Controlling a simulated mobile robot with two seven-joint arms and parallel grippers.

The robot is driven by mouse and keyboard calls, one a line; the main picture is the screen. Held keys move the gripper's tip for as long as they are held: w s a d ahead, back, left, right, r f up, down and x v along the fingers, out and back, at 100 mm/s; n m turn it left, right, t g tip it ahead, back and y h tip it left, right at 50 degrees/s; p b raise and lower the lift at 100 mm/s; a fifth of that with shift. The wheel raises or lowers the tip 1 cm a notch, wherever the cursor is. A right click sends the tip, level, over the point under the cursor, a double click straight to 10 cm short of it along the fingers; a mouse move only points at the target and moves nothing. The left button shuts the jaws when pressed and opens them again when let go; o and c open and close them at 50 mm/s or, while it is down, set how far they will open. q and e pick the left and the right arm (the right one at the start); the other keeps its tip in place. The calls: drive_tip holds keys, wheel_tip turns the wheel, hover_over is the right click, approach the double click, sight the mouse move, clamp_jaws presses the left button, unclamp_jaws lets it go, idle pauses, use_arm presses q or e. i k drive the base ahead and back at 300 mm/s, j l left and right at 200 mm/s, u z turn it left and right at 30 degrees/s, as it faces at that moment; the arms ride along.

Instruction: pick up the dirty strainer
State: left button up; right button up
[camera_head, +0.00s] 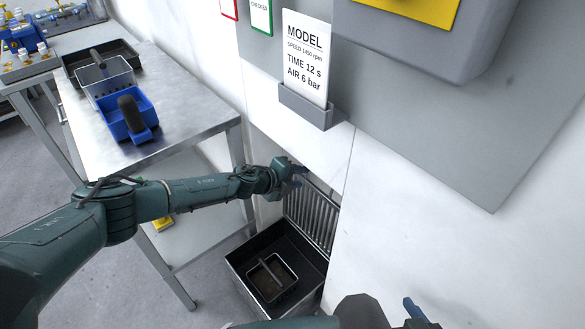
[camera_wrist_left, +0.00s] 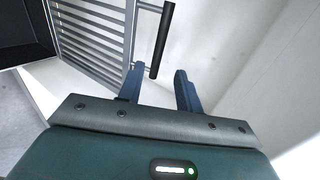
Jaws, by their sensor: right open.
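A small square strainer (camera_head: 281,269) with a dark brown inside and a bar handle sits in a black tray (camera_head: 240,279) low in the opening of the white wall. My left gripper (camera_head: 299,174) is at the top of a grey slatted grate (camera_head: 312,215), above and apart from the strainer. In the left wrist view, its blue fingers (camera_wrist_left: 160,88) are spread, with a black bar handle (camera_wrist_left: 162,38) showing between and beyond them. Whether they touch it is unclear. My right gripper (camera_head: 420,312) is partly visible at the bottom edge, its jaws apart.
A metal table (camera_head: 185,105) at left holds a black tray (camera_head: 128,50), a light grey strainer (camera_head: 98,78) and a blue bin (camera_head: 113,127) with a black object. A card holder (camera_head: 308,106) juts from the wall above my left gripper.

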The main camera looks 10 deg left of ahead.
sight(272, 279)
drive_tip(key=k+j, duration=0.8)
drive_tip(key=j, duration=0.15)
